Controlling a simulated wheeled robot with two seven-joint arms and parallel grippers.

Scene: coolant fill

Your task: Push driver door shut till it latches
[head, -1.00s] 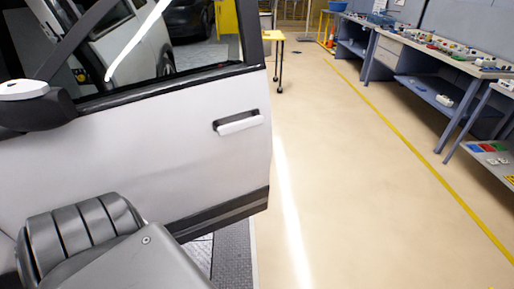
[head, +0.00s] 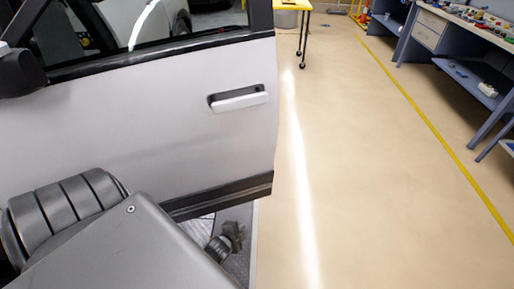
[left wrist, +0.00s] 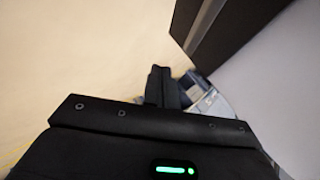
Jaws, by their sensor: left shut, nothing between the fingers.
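The white driver door (head: 150,130) fills the left of the head view, with its handle (head: 240,99) near the free right edge and a dark trim strip along the bottom. My left gripper (head: 234,235) shows low in the head view, just below the door's bottom right corner, partly hidden by my arm. In the left wrist view its dark fingers (left wrist: 163,86) are shut and empty, beside the door's dark trim (left wrist: 222,30). I cannot tell whether they touch the door. The latch is hidden. My right gripper is not in view.
Clear beige floor (head: 350,170) lies right of the door. A yellow-topped table (head: 288,4) stands behind it. Grey workbenches (head: 455,50) line the right side beyond a yellow floor line (head: 430,122). A dark textured floor plate (head: 240,262) lies under the door.

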